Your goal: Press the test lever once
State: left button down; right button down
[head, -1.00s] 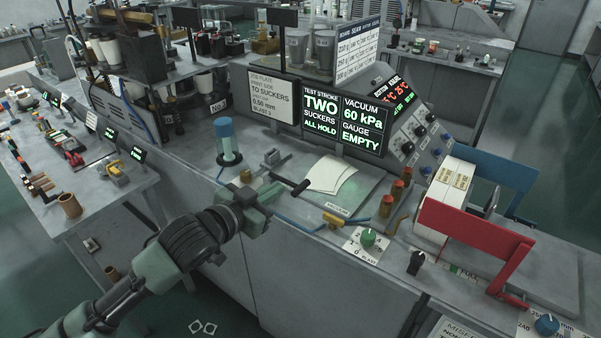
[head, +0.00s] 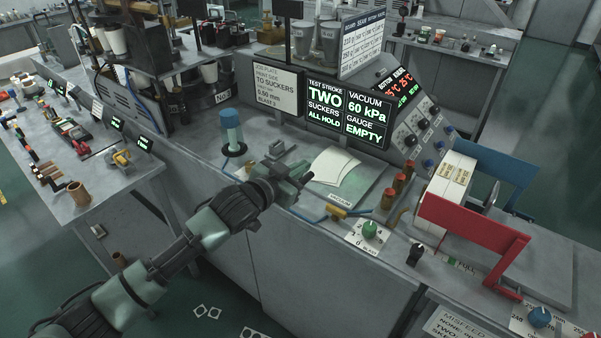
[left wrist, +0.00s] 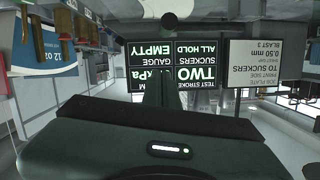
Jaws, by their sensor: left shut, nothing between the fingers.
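My left gripper (head: 297,174) is shut and empty in the head view. It is over the spot on the bench where the dark-knobbed test lever stood in view, beside the white sheets (head: 337,166). The gripper now hides most of the lever, so I cannot tell whether they touch or whether the lever is down. The grey lever base (head: 276,149) shows just behind the gripper. The screen (head: 342,112) reads test stroke two, suckers all hold, vacuum 60 kPa, gauge empty. In the left wrist view the same screen (left wrist: 172,66) appears upside down behind my dark fingers (left wrist: 158,88).
A blue-topped cylinder (head: 231,131) stands left of the gripper. Red-brown cylinders (head: 397,188), a green knob (head: 369,229) and a black knob (head: 415,254) are on the right. A red frame (head: 475,230) rises farther right. The sheets lie on a plate (head: 352,197).

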pick_arm(q)
jog(key=f, duration=0.1)
jog(key=w+f+p, duration=0.1)
jog(key=f, duration=0.1)
jog(key=shift+w+d, duration=0.1)
jog(key=shift+w, duration=0.05)
jog(key=shift+f, duration=0.6)
